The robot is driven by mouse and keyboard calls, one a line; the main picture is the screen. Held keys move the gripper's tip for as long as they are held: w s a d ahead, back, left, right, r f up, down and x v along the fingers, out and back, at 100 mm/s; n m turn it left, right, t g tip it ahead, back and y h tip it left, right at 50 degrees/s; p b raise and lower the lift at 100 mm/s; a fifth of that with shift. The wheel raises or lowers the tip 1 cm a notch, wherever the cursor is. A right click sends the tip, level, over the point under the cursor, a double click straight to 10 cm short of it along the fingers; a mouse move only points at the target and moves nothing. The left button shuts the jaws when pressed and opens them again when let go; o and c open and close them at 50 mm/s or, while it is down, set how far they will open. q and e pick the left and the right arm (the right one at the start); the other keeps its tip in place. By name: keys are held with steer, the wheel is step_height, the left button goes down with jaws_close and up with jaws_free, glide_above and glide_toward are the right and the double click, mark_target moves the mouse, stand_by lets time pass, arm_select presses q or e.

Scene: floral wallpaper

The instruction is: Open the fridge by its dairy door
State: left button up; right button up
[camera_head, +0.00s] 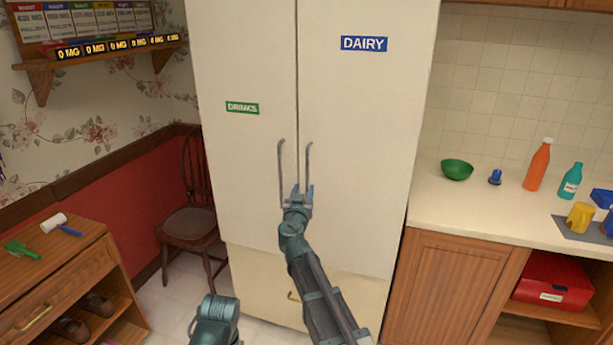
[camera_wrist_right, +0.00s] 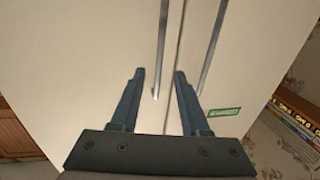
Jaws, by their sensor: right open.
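The cream fridge has two tall doors. The right door in the head view bears a blue DAIRY label (camera_head: 364,43), the left a green DRINKS label (camera_head: 242,108). Both doors look closed. The dairy handle (camera_head: 308,160) and the drinks handle (camera_head: 281,165) stand beside the centre seam. My right gripper (camera_head: 303,190) is open at the lower part of the dairy handle. In the right wrist view, the dairy handle (camera_wrist_right: 161,50) runs down between the open fingers; the drinks handle (camera_wrist_right: 213,48) passes behind one finger. Contact is unclear.
A counter (camera_head: 480,210) to the right carries a green bowl (camera_head: 457,169), an orange bottle (camera_head: 538,165) and a teal bottle (camera_head: 570,181). A wooden chair (camera_head: 190,222) stands left of the fridge. A wooden cabinet (camera_head: 65,275) is at the lower left.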

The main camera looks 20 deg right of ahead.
mark_target(307, 176)
steer(key=x, duration=1)
steer(key=shift+w, duration=0.15)
jaws_close()
stand_by(1.0)
